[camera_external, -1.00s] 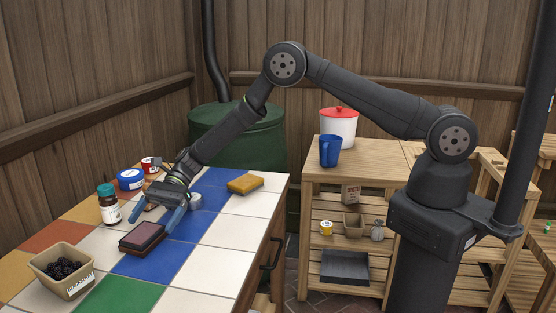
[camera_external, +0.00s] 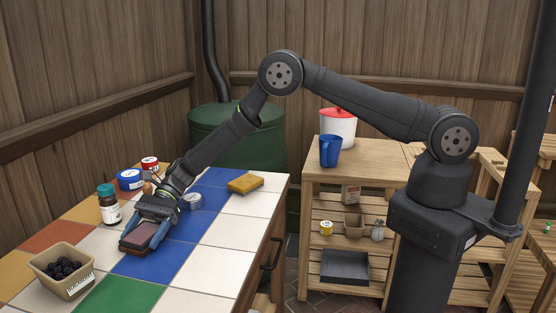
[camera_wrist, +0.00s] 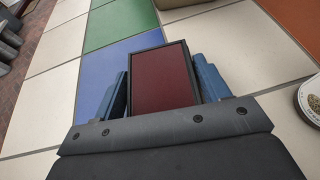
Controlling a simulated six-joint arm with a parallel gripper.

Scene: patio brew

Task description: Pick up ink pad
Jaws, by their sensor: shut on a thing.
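The ink pad (camera_external: 139,235) is a flat dark box with a dark red top. It lies at the left part of the tiled counter, on or just above a blue and a white tile; I cannot tell if it touches them. My gripper (camera_external: 146,233) is low over the counter with its blue fingers shut on the ink pad's two sides. In the wrist view the ink pad (camera_wrist: 162,78) sits between the two blue fingers (camera_wrist: 163,90), its red face toward the camera. Its near end is hidden by the gripper body.
A carton of blackberries (camera_external: 62,273) stands left of the ink pad. A brown bottle with a teal cap (camera_external: 108,205), a blue-and-white tub (camera_external: 131,180) and a red-lidded jar (camera_external: 150,164) stand behind. A round tin (camera_external: 192,201) and a yellow sponge (camera_external: 245,183) are to the right.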

